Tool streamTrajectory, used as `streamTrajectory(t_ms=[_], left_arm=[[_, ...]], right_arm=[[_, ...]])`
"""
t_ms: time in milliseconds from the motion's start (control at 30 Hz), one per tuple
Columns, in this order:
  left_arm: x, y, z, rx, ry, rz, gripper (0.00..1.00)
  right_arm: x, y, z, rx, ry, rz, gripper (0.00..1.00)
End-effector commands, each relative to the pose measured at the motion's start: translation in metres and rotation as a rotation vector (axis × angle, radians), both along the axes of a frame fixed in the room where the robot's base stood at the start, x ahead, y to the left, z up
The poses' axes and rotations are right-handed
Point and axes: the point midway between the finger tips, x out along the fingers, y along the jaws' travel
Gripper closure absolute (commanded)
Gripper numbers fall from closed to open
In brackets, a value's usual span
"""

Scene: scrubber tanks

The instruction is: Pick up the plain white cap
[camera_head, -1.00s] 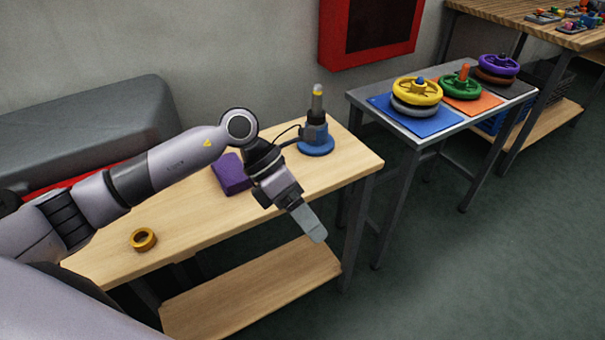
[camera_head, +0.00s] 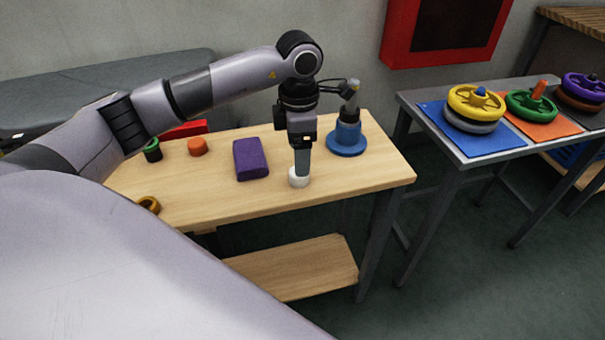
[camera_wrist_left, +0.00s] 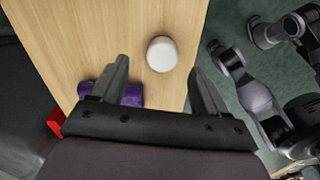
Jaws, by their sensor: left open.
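The plain white cap (camera_head: 298,178) stands on the wooden table near its front edge, right of a purple block. In the left wrist view the white cap (camera_wrist_left: 162,54) lies ahead of the fingertips, roughly in line with the gap between them. My left gripper (camera_head: 302,174) points down, with its fingers over the cap in the head view. In the wrist view the left gripper (camera_wrist_left: 158,66) is open, with nothing between its fingers. I cannot tell whether the fingers touch the cap.
A purple block (camera_head: 250,159) is left of the cap, and a blue-based post (camera_head: 347,141) stands at its right. A side table (camera_head: 471,151) holds colored wheels.

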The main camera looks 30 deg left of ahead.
Motion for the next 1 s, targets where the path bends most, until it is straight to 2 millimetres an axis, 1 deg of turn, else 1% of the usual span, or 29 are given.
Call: streamTrajectory(t_ms=[133, 300, 367, 433, 600, 633, 667, 700, 800, 1000], left_arm=[[-0.001, -0.001, -0.015, -0.002, 0.002, -0.001, 0.25], [-0.003, -0.003, -0.042, -0.002, 0.004, 0.001, 0.25], [-0.002, -0.003, -0.049, -0.002, 0.002, 0.001, 0.25], [-0.002, -0.003, -0.052, -0.002, 0.001, 0.000, 0.25], [-0.002, -0.003, -0.052, -0.002, -0.001, -0.001, 0.25], [-0.002, -0.003, -0.052, -0.002, -0.001, -0.001, 0.32], [-0.002, -0.003, -0.052, -0.002, -0.001, -0.001, 0.41], [-0.002, -0.003, -0.052, -0.002, -0.001, -0.001, 0.54], [-0.002, -0.003, -0.052, -0.003, -0.001, -0.001, 0.84], [-0.002, -0.003, -0.052, -0.003, -0.001, -0.001, 0.84]], right_arm=[[-0.002, 0.001, -0.001, 0.001, 0.005, 0.000, 0.14], [-0.006, 0.001, -0.004, 0.003, 0.013, -0.001, 0.14], [-0.006, 0.001, -0.005, 0.004, 0.015, -0.002, 0.14], [-0.006, 0.001, -0.005, 0.004, 0.014, -0.002, 0.14], [-0.006, 0.001, -0.005, 0.005, 0.013, -0.003, 0.14], [-0.006, 0.001, -0.005, 0.005, 0.013, -0.003, 0.14], [-0.006, 0.001, -0.004, 0.005, 0.013, -0.003, 0.14], [-0.006, 0.001, -0.004, 0.004, 0.012, -0.004, 0.14], [-0.005, 0.001, -0.004, 0.004, 0.010, -0.003, 0.14], [-0.002, 0.001, -0.002, 0.004, 0.005, -0.003, 0.14]])
